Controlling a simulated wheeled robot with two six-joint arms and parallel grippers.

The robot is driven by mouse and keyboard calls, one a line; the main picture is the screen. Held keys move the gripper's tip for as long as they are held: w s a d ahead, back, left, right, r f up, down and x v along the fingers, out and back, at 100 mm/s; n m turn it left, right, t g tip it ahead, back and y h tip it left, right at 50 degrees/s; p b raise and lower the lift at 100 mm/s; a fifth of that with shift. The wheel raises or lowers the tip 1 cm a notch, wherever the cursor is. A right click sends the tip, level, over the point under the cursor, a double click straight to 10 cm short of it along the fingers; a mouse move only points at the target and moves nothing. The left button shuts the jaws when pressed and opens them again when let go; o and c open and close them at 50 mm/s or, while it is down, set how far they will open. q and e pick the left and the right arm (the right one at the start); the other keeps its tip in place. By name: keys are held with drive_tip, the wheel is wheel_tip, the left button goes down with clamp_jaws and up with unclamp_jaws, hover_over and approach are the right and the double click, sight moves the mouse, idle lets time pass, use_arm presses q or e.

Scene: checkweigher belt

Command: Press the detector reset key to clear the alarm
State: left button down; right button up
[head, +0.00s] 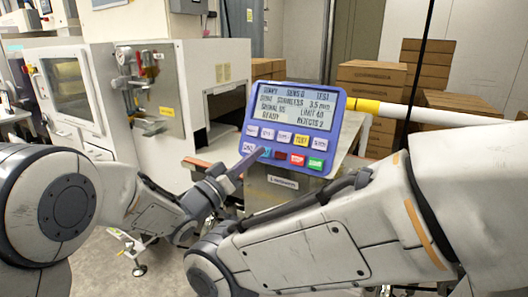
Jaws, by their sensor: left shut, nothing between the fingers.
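The blue detector control panel (338,103) stands tilted at the middle, with a grey display (270,106) above two rows of keys. The display shows a "READY" line and a rejects count of 2. The upper row has pale keys and a yellow key (301,139). The lower row includes a dark red key (280,155), a brighter red key (298,160) and a green key (316,164). The labels are too small to tell which is reset. My left gripper (259,152) is shut and empty, its tip over the lower row's left part; contact cannot be told. My right gripper is not in view.
My right arm crosses the lower right foreground. A white machine cabinet (178,75) stands left of the panel. Stacked cardboard boxes (371,73) are behind on the right, with a white and yellow rail (395,112) in front of them.

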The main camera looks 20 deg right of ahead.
use_arm(q)
drive_tip(key=shift+s+a+r, duration=0.6)
drive_tip(key=shift+s+a, duration=0.1)
drive_tip(key=shift+a, duration=0.2)
drive_tip(key=shift+s+a+r, duration=0.55)
drive_tip(key=shift+s+a, duration=0.15)
drive_tip(key=shift+a, duration=0.15)
drive_tip(key=s+a+r+p, duration=0.1)
drive_tip(key=s+a+r, duration=0.1)
drive_tip(key=s+a, duration=0.1)
drive_tip(key=shift+s+a+r+p, duration=0.15)
drive_tip(key=shift+a+r+p, duration=0.2)
drive_tip(key=shift+a, duration=0.3)
